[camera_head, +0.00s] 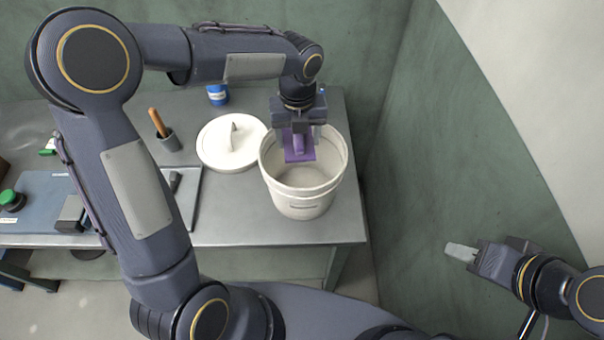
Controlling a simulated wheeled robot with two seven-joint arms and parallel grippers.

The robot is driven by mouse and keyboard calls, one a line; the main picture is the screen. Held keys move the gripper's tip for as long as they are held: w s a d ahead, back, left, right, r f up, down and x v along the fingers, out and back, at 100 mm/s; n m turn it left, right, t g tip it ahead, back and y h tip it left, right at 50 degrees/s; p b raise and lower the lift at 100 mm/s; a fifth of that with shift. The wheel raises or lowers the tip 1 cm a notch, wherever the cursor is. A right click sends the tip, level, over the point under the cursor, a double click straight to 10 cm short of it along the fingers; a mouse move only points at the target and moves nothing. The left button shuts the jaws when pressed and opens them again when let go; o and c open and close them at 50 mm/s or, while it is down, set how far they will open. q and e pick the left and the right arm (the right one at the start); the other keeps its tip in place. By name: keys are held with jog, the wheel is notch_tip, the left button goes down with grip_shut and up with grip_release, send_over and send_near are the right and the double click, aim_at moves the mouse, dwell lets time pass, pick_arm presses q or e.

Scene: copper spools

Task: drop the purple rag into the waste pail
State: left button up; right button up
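The waste pail (303,205) is a white open bucket near the right end of the grey table. My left gripper (298,137) points down over the pail's mouth, at its back part. The purple rag (299,150) hangs between its fingers, which are shut on it. The rag's lower end shows against the pail's inside; whether it is below the rim is hard to tell. My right gripper (462,252) is off to the right, away from the table; its fingers overlap and I cannot tell whether it is open.
A white round lid (229,150) with a handle lies left of the pail. Behind it stands a blue container (217,95). A blue-grey tray or mat (38,203) lies at the left. The table front by the pail is clear.

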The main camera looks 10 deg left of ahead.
pick_arm(q)
jog(key=o, duration=0.5)
jog(key=shift+o, duration=0.2)
notch_tip(320, 180, up, 8)
jog(key=shift+f, duration=0.15)
